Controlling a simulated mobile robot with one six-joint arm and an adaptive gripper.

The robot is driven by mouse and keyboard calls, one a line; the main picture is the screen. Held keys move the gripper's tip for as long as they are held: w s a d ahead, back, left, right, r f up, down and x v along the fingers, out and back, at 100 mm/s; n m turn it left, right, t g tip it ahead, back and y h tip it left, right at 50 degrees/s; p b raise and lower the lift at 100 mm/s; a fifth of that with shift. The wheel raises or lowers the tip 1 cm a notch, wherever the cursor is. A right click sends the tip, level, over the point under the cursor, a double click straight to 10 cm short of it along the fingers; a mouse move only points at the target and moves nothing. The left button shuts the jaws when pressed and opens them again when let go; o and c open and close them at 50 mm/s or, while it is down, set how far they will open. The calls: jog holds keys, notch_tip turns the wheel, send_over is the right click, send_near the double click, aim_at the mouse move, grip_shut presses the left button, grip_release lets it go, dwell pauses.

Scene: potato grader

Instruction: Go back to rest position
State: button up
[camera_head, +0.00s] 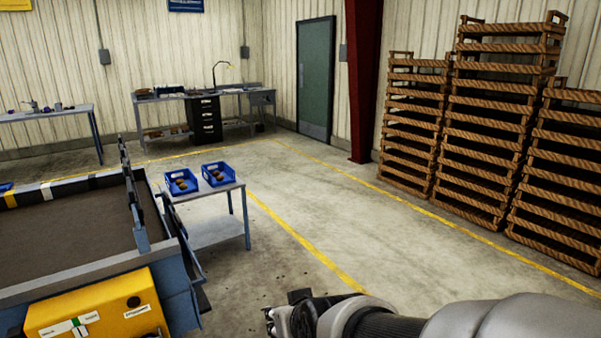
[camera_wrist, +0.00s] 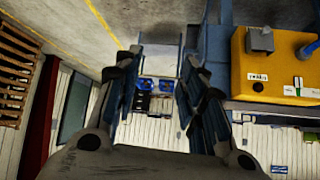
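My gripper (camera_head: 287,316) shows at the bottom middle of the head view, dark, at the end of my grey arm, which reaches in from the lower right. It hangs over open concrete floor, to the right of the grader. In the wrist view my gripper (camera_wrist: 160,62) has its two dark fingers apart, with only distant background between them. It is open and empty. The wrist view is upside down. The fingertips are small and partly dark in the head view.
The grader (camera_head: 70,222) with its yellow box (camera_head: 100,308) stands at left. A small table (camera_head: 222,232) beside it bears two blue crates (camera_head: 182,190) (camera_head: 219,183) with potatoes. Stacked wooden crates (camera_head: 485,125) stand at right. Workbenches (camera_head: 240,91) line the back wall. The middle floor is clear.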

jog(key=s+d+r+m+g+h, duration=0.1)
jog(key=s+d, duration=0.7)
jog(key=s, duration=0.2)
jog(key=s+d+r+m+g+h, duration=0.2)
jog(key=s+d, duration=0.6)
jog(key=s, duration=0.3)
jog(key=shift+d+m+g, duration=0.2)
jog(key=shift+m+g, duration=0.1)
jog(key=shift+s, duration=0.1)
